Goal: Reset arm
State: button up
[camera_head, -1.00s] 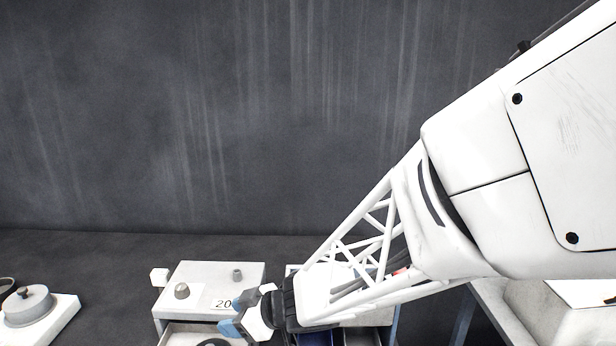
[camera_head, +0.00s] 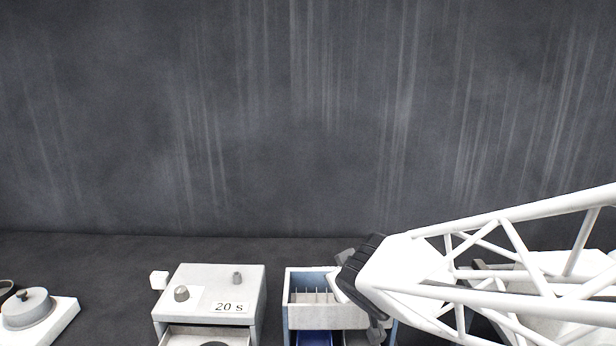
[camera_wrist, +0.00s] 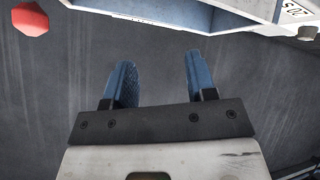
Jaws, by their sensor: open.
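My gripper (camera_wrist: 161,78) shows in the wrist view with its two blue fingers wide apart and nothing between them. In the head view the dark end of my arm is in front of the right side of a blue-and-white rack (camera_head: 300,315); the fingers are mostly hidden there. A grey-white box (camera_head: 215,277) with a "20 s" label and two knobs stands left of the rack, apart from my arm. The label also shows at the upper right of the wrist view.
A white scale-like plate (camera_head: 62,318) with a round grey lidded pan (camera_head: 27,308) is at the far left. A small white cube (camera_head: 159,280) sits by the box. A red faceted piece (camera_wrist: 30,18) is at the wrist view's upper left. The space above the box is clear.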

jog(key=s+d+m+g+h, duration=0.3)
jog(key=s+d+m, duration=0.1)
jog(key=s+d, duration=0.5)
jog(key=s+d+m+g+y, duration=0.1)
jog(key=s+g, duration=0.3)
jog(key=s, duration=0.7)
jog(key=shift+d+r+m, duration=0.15)
jog(key=shift+d+m, duration=0.3)
jog(key=shift+m, duration=0.15)
